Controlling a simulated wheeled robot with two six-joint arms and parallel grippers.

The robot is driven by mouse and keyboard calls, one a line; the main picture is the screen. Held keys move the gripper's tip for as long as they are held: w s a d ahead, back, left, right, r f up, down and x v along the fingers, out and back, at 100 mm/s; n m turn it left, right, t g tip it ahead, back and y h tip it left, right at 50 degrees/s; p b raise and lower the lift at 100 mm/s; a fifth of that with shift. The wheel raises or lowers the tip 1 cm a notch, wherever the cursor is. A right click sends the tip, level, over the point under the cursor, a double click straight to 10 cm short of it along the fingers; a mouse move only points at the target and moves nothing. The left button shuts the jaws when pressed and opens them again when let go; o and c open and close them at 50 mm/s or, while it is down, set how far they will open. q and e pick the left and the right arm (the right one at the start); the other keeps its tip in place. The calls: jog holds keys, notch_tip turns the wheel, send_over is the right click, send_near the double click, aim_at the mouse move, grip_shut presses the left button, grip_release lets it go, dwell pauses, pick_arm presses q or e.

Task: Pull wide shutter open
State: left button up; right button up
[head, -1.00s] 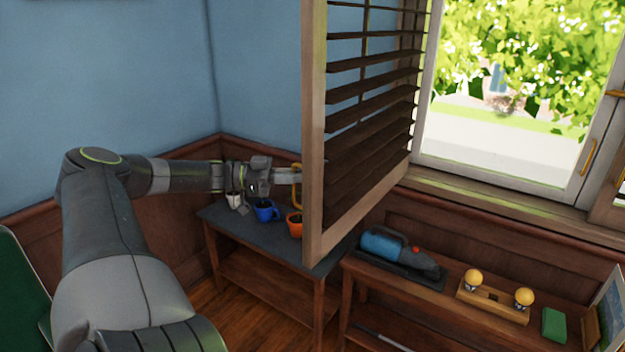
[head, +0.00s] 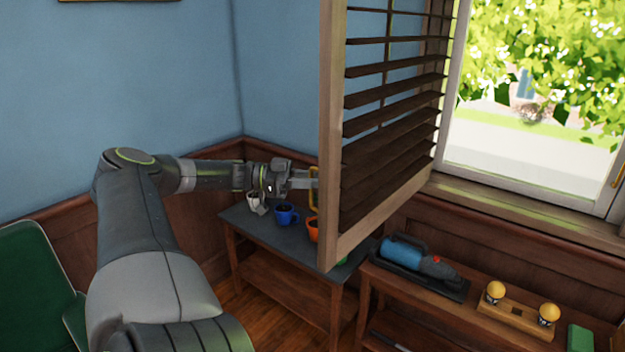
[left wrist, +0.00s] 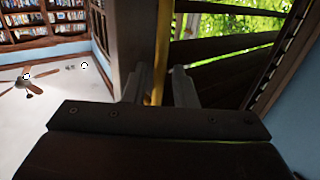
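The wide shutter (head: 388,133) is a wooden frame with dark slats, hinged beside the window and swung out into the room. Its yellow handle (head: 314,188) is on the near edge, partly hidden by the frame. My left gripper (head: 305,179) reaches in from the left at the handle. In the left wrist view, the handle (left wrist: 160,50) stands between the two fingers of the left gripper (left wrist: 160,85). It is close to the left finger, with a gap towards the right one, so the fingers look open around it. My right gripper is not in view.
A dark-topped table (head: 262,233) with a blue mug (head: 286,214) and an orange mug (head: 312,229) stands below the shutter. A bench to the right holds a blue handheld vacuum (head: 405,252) and a wooden block with yellow knobs (head: 517,313). A green chair (head: 35,280) is at left.

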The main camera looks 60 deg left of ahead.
pick_arm(q)
jog(key=b+v, duration=0.2)
jog(key=v, duration=1.5)
jog(key=shift+s+a, duration=0.15)
jog(key=shift+f, duration=0.1)
